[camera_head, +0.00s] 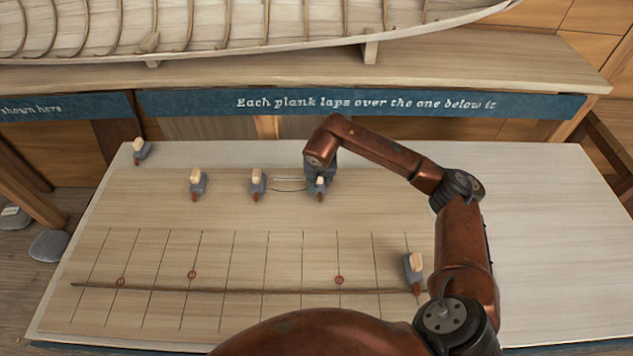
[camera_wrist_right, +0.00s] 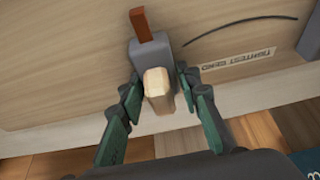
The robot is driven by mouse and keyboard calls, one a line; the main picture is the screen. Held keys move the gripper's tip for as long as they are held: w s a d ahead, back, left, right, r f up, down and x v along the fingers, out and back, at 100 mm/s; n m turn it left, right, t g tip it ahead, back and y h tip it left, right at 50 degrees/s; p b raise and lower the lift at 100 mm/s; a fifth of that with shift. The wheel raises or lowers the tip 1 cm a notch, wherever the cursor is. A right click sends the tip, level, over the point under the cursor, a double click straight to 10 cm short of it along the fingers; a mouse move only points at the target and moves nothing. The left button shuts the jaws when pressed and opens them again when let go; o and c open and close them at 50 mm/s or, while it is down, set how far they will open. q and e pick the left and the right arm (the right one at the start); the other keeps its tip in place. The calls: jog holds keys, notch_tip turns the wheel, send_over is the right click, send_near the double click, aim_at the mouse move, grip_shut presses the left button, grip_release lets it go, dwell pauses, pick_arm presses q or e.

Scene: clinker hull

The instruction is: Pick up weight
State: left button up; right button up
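Several drafting weights with grey bodies, pale wooden knobs and orange-red tips stand on the board. One weight (camera_head: 320,183) is under my right gripper (camera_head: 320,174), beside a short dark curve. In the right wrist view this weight (camera_wrist_right: 157,88) sits between the two green-black fingers, its knob pointing toward the camera. The fingers are open on either side of it, with a narrow gap at each side. The other weights are at the far left corner (camera_head: 140,149), left of centre (camera_head: 197,183), left of the gripper (camera_head: 257,184) and at front right (camera_head: 414,272). My left gripper is not in view.
A long thin batten (camera_head: 250,291) lies across the ruled lines at the board's front. A small label (camera_wrist_right: 238,60) reads "TIGHTEST BEND". Behind the board are a blue sign strip (camera_head: 360,103) and a boat hull (camera_head: 250,25). The board's right side is bare.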

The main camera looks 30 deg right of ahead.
jog(key=c, duration=0.5)
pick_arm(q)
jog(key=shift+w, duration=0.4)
pick_arm(e)
grip_shut()
jog(key=shift+w+r, duration=0.1)
jog(key=shift+r, duration=0.05)
jog(key=shift+r, duration=0.4)
notch_tip(320, 180, up, 2)
jog(key=shift+w+r+b, duration=0.1)
jog(key=shift+r+b, duration=0.1)
jog(key=shift+b, duration=0.2)
jog(key=s+a+r, duration=0.2)
jog(key=r, duration=0.1)
jog(key=s+a+r, duration=0.1)
jog(key=r, duration=0.1)
jog(key=shift+s+r, duration=0.1)
jog(key=shift+s, duration=0.05)
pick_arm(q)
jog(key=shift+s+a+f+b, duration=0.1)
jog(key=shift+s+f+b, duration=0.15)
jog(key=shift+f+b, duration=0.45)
pick_arm(e)
jog(key=s+a+r, duration=0.4)
jog(key=s+a, duration=0.2)
jog(key=s, duration=0.1)
jog(key=shift+a+r, duration=0.25)
jog(key=shift+a, duration=0.05)
